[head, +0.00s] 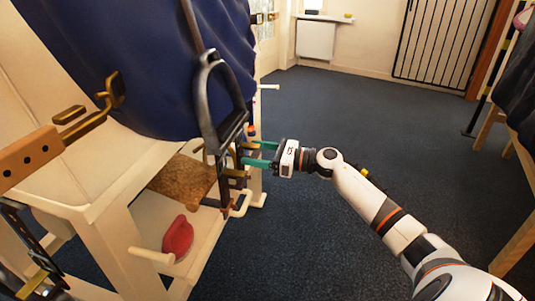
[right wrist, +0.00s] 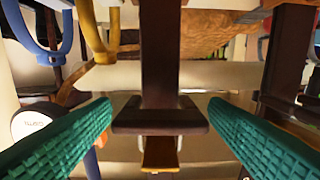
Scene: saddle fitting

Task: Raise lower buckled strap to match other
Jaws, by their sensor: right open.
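My right gripper (head: 254,153) is open, its two green fingers pointing left at the hanging straps beside the stand. In the right wrist view, a dark brown strap (right wrist: 160,55) hangs between the spread fingers, with a dark crosspiece (right wrist: 160,116) and a brass piece (right wrist: 160,153) at its lower end. There are gaps on both sides, and I see no contact. In the head view, a dark strap (head: 223,180) with brass fittings (head: 238,177) hangs by the fingers, partly hidden. A brown holed strap (head: 30,160) with a brass buckle (head: 112,92) shows at the left. My left gripper is not in view.
A dark stirrup (head: 216,100) hangs over the navy cloth (head: 150,60), above and left of my right gripper. The cream stand (head: 105,215) has a shelf with a red object (head: 178,238) and a brown mat (head: 183,178).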

